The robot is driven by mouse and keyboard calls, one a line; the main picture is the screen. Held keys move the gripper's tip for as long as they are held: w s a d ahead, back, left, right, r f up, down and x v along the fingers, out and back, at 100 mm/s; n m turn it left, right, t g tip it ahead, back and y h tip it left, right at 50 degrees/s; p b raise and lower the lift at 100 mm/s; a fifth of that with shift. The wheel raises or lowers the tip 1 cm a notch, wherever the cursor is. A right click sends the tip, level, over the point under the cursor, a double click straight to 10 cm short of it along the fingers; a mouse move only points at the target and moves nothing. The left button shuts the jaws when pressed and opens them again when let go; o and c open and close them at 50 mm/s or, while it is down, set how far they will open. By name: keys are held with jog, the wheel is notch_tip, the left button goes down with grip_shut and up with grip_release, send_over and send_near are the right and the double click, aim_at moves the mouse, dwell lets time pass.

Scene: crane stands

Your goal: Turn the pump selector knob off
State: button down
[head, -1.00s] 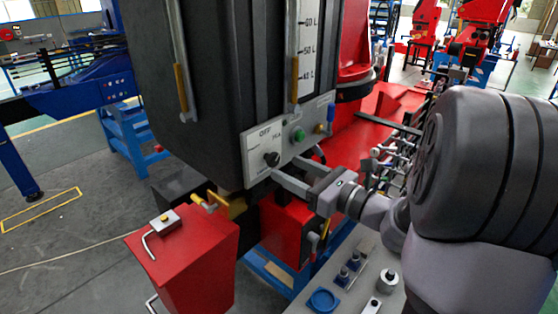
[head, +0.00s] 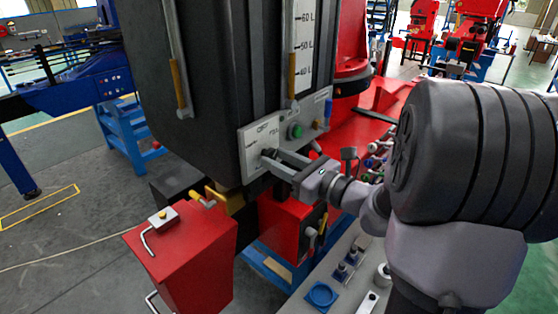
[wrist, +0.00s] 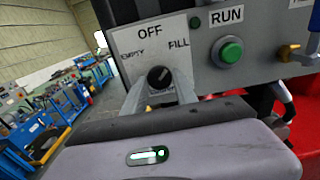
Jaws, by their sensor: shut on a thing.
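The pump selector knob (wrist: 158,76) is black with a white pointer mark, on a pale panel (wrist: 125,42) labelled EMPTY at left, OFF at top and FILL at right. In the wrist view its mark looks tilted up and right, towards FILL. My gripper (wrist: 159,90) is shut on the knob, one finger on each side. In the head view my gripper (head: 272,160) reaches the panel (head: 247,152) from the right and its fingers partly hide the knob.
A green RUN button (wrist: 230,51) and a yellow-and-blue valve lever (wrist: 290,50) sit to the right of the knob. The panel is on a large dark tank (head: 215,70). A red box (head: 185,260) with a metal handle stands below left.

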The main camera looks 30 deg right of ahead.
jog(key=n+b, duration=0.8)
jog(key=b, duration=0.5)
jog(key=shift+n, duration=0.4)
jog(key=c, duration=1)
grip_release()
jog(key=shift+d, duration=0.1)
